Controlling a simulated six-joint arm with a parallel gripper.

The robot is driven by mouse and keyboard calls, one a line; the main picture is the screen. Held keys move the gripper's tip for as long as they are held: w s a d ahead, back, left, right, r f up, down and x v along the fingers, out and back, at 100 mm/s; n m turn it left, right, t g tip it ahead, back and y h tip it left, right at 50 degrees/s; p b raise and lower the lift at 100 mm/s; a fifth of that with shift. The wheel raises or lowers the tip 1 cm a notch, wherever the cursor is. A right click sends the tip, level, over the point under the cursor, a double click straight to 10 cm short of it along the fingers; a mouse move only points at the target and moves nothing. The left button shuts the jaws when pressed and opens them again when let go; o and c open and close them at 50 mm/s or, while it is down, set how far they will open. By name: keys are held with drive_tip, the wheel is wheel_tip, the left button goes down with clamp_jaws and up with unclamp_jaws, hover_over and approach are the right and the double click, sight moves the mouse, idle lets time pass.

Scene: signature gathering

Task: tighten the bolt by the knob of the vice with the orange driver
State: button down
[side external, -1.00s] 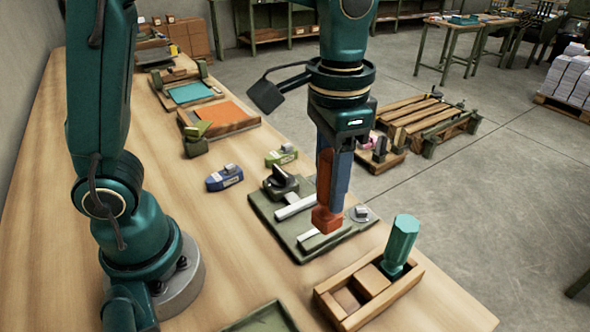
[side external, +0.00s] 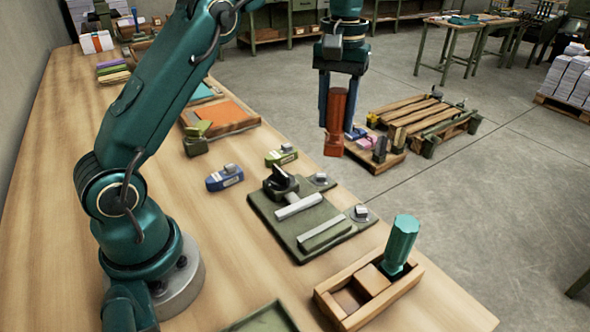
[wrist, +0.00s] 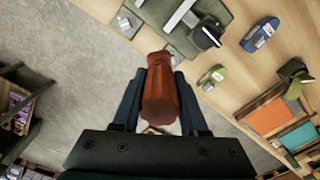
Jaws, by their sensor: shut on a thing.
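My gripper (side external: 337,105) is shut on the orange driver (side external: 337,122), which hangs upright, business end down and clear of the vice. The driver also shows in the wrist view (wrist: 160,100), between the fingers. The vice (side external: 310,228) is a green plate with pale bars and a black knob (side external: 280,182); the knob also shows in the wrist view (wrist: 207,36). One bolt (side external: 320,179) sits by the knob on the plate's far side. Another bolt (side external: 360,212) sits on the same side, nearer the camera. In the wrist view the driver may hide the bolt by the knob.
A wooden box (side external: 340,306) with a teal driver (side external: 402,240) standing in it is at the near right. Blue (side external: 225,178) and green (side external: 281,155) small blocks lie left of and behind the vice. A pallet (side external: 415,118) stands on the floor past the table edge.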

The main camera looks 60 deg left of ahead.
drive_tip(key=shift+n, duration=0.6)
drive_tip(key=shift+w+a+f, duration=0.1)
drive_tip(key=shift+a+f, duration=0.55)
drive_tip(key=shift+f, duration=0.95)
drive_tip(key=shift+w+a+f, duration=0.15)
drive_tip(key=shift+a+f, duration=0.45)
drive_tip(key=shift+f, duration=1)
drive_tip(key=shift+w+a+f, duration=0.1)
drive_tip(key=shift+a+f, duration=0.55)
drive_tip(key=shift+f, duration=0.95)
drive_tip(key=m, duration=0.5)
drive_tip(key=shift+r+m, duration=0.1)
drive_tip(key=shift+m, duration=0.2)
drive_tip(key=m, duration=0.6)
drive_tip(key=shift+m, duration=0.4)
drive_tip(key=shift+n, duration=0.8)
drive_tip(key=shift+r, duration=0.1)
drive_tip(key=shift+r, duration=2.2)
